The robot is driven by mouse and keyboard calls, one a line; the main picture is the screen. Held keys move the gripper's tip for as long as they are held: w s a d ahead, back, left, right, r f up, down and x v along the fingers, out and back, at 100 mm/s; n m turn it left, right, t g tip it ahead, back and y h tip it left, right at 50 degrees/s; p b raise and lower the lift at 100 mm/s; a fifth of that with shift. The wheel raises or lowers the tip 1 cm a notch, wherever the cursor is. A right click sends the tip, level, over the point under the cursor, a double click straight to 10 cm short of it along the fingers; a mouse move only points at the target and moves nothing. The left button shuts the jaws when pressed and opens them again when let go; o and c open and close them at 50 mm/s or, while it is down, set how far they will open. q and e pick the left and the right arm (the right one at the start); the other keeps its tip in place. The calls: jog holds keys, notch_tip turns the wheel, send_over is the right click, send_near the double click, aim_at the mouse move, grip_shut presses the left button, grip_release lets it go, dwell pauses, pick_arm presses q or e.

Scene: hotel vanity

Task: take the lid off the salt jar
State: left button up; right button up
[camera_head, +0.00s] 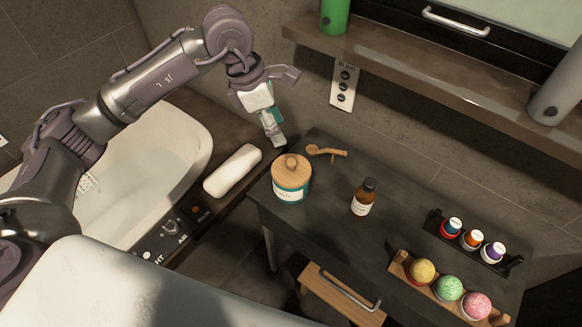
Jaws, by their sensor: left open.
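The salt jar (290,192) is teal with a pale label and stands upright at the left end of the dark vanity table. Its round wooden lid (291,171) with a knob sits on top of it. My left gripper (274,132) is open and empty. In the picture its fingertips are a little above and left of the lid, apart from it. My right gripper is out of view.
A wooden scoop (327,151) lies behind the jar and a brown bottle (363,197) stands right of it. A rolled white towel (232,171) lies beside the tub (150,190). Racks hold small bottles (473,239) and coloured balls (449,287). A shelf (420,70) overhangs behind.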

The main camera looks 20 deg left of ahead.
aim_at(291, 161)
pick_arm(q)
jog(key=shift+y, duration=0.3)
jog(key=x, duration=0.5)
jog(key=a+p+x, duration=0.1)
jog(key=x, duration=0.2)
jog(key=shift+w+f, duration=0.1)
jog(key=shift+w, duration=0.05)
jog(key=x, duration=0.1)
jog(key=p+x, duration=0.1)
jog(key=x, duration=0.1)
jog(key=p+x, duration=0.1)
jog(key=shift+w+d+f, duration=0.1)
jog(key=shift+d+f, duration=0.2)
jog(key=shift+d, duration=0.05)
jog(key=shift+f, duration=0.3)
jog(key=shift+c, duration=0.3)
grip_shut()
